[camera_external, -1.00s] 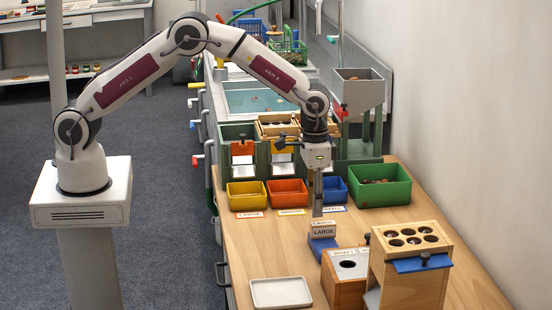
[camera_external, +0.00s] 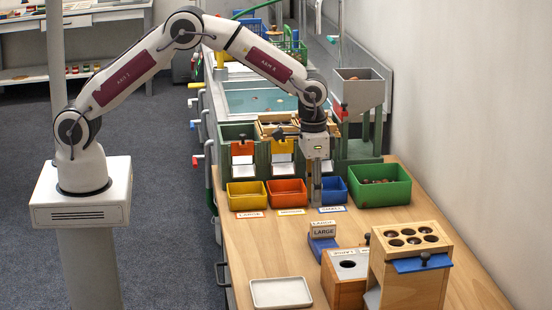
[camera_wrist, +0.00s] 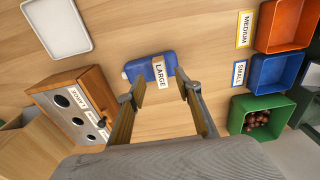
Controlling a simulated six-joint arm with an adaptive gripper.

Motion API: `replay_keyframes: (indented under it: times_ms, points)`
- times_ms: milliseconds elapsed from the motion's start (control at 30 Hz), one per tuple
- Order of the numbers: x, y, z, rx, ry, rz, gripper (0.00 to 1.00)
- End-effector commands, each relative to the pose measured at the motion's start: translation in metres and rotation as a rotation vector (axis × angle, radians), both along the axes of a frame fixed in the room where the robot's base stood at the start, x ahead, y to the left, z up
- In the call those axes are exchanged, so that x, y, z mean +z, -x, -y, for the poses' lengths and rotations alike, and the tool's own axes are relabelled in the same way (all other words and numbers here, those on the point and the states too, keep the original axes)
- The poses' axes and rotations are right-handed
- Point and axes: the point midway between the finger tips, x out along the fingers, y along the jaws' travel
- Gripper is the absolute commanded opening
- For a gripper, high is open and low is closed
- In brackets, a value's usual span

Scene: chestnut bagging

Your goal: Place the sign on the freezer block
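The sign reading LARGE (camera_external: 323,232) stands upright on a small blue block (camera_external: 320,246) on the wooden table. In the wrist view the sign (camera_wrist: 160,73) lies across the middle of the block (camera_wrist: 138,69). My gripper (camera_external: 315,202) points down behind the sign, on the side toward the coloured bins. No other block of that kind is clear in view.
A white tray (camera_external: 280,293) lies at the near left. A wooden box with holes (camera_external: 345,287) and a taller box with a blue front piece (camera_external: 405,285) stand close to the right of the sign. Yellow, orange, blue and green bins (camera_external: 380,193) line the back, with labels before some.

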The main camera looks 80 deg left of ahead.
Motion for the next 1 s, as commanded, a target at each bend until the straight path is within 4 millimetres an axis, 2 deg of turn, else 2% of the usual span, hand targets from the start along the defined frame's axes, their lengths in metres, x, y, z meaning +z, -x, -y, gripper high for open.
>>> replay_keyframes:
  times_ms: [267,467,700,1000]
  points:
    - [0.052,0.017,-0.014,0.001,0.008,0.042,0.34]
    - [0.093,0.038,-0.028,0.002,0.014,0.078,0.34]
    - [0.138,0.068,-0.044,0.001,0.018,0.121,0.34]
    - [0.184,0.113,-0.063,0.002,0.022,0.176,0.34]
